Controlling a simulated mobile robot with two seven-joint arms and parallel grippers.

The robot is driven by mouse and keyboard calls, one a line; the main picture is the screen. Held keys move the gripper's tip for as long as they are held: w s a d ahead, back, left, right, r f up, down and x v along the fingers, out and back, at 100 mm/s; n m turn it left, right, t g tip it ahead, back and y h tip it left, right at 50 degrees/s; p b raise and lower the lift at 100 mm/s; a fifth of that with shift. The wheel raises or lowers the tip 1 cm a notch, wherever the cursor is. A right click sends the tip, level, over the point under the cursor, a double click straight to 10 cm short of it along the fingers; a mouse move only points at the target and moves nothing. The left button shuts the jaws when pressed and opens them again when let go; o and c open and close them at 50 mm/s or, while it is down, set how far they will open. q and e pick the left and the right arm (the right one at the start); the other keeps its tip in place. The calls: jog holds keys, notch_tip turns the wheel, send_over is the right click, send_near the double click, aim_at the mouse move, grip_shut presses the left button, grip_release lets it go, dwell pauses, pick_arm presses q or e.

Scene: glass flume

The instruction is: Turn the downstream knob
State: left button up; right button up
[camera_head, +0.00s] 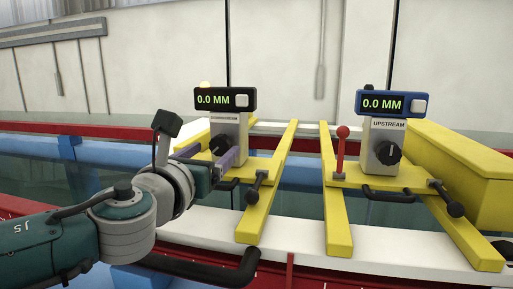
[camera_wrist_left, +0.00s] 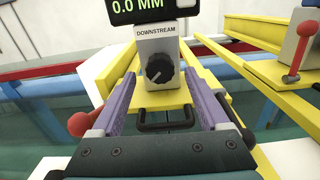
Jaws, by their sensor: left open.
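The downstream knob (camera_wrist_left: 159,69) is a round black knob on the front of a grey post labelled DOWNSTREAM (camera_wrist_left: 157,45). In the head view the knob (camera_head: 220,145) shows just beyond my left gripper. A display reading 0.0 MM (camera_head: 225,100) sits on top of the post. My left gripper (camera_wrist_left: 163,88) is open, its two purple fingers apart in front of the post, with the knob between and beyond them. It does not appear to hold anything. My left gripper also shows in the head view (camera_head: 209,157). My right gripper is not in view.
The upstream post (camera_head: 387,135) with its own black knob (camera_head: 388,153) and blue-framed display (camera_head: 390,104) stands at right. A red-topped lever (camera_head: 341,150) is beside it. Yellow rails (camera_head: 338,215) span the flume. Black handles (camera_head: 388,195) stick out in front.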

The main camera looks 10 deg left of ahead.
pick_arm(q)
jog(key=shift+w, duration=0.85)
grip_shut()
